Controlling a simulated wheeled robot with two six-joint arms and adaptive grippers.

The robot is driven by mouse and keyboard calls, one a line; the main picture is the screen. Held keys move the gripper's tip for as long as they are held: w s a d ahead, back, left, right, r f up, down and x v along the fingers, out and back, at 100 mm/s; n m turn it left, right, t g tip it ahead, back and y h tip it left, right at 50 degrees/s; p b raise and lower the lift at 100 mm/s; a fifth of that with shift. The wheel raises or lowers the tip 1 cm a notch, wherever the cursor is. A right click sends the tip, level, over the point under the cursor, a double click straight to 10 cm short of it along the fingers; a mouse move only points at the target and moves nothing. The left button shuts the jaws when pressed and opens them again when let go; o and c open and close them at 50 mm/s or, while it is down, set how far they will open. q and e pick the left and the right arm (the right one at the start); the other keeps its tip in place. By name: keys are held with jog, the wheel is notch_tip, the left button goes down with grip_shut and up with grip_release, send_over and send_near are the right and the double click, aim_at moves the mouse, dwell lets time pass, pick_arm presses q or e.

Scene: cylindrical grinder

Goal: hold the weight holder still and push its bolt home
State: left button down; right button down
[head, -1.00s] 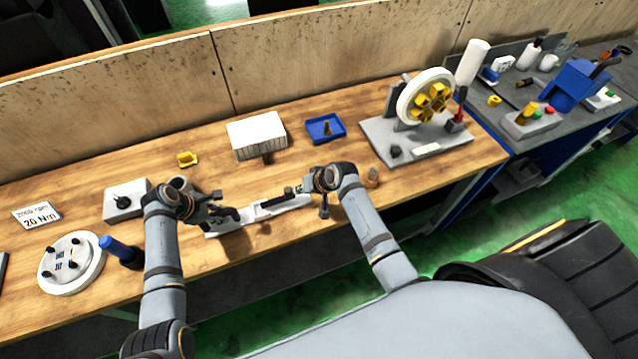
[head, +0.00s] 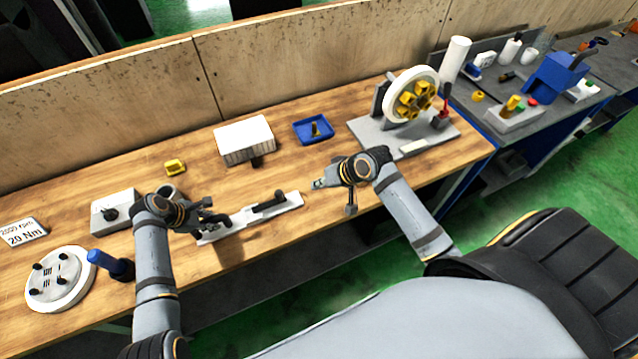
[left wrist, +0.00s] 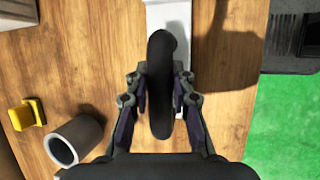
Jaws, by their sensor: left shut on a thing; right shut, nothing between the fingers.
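A long white base (head: 291,202) lies near the table's front edge, with a dark bar-like part (head: 268,201) on its right half. I take these dark parts for the weight holder and its bolt, but cannot clearly tell which is which. My left gripper (head: 218,217) is at the base's left end, shut on a black rounded piece (left wrist: 160,85), which stands between its fingers in the left wrist view. The fingers hide part of it. My right gripper (head: 317,184) is shut and empty, right of the dark bar and apart from it.
A grey cylinder (head: 168,191) and a control box (head: 116,209) stand close to my left gripper. Behind are a yellow piece (head: 175,167), a white box (head: 244,138) and a blue tray (head: 329,129). A wheel stand (head: 372,137) is at right.

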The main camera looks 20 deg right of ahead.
pick_arm(q)
jog(key=shift+a, duration=0.1)
jog(key=c, duration=1.1)
grip_release()
jog(key=v, duration=1.2)
